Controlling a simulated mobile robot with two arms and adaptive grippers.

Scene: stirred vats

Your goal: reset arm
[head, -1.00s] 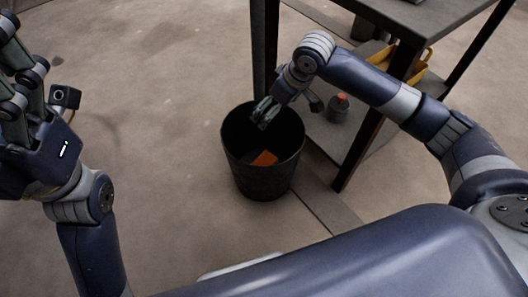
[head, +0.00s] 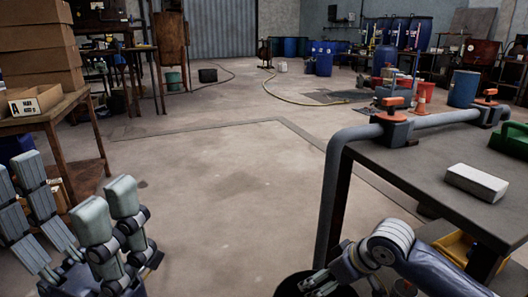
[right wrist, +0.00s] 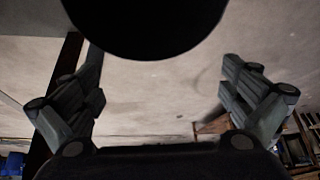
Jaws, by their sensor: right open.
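My right arm comes in at the bottom right of the head view. My left gripper (head: 70,185) is raised at the lower left of the head view, fingers apart, empty.
The workbench (head: 430,180) at right carries a grey pipe (head: 335,190) with orange-handled valves, a white block (head: 476,182) and a green case (head: 512,138). A table (head: 50,115) with cardboard boxes (head: 40,50) stands at left. The floor between is clear.

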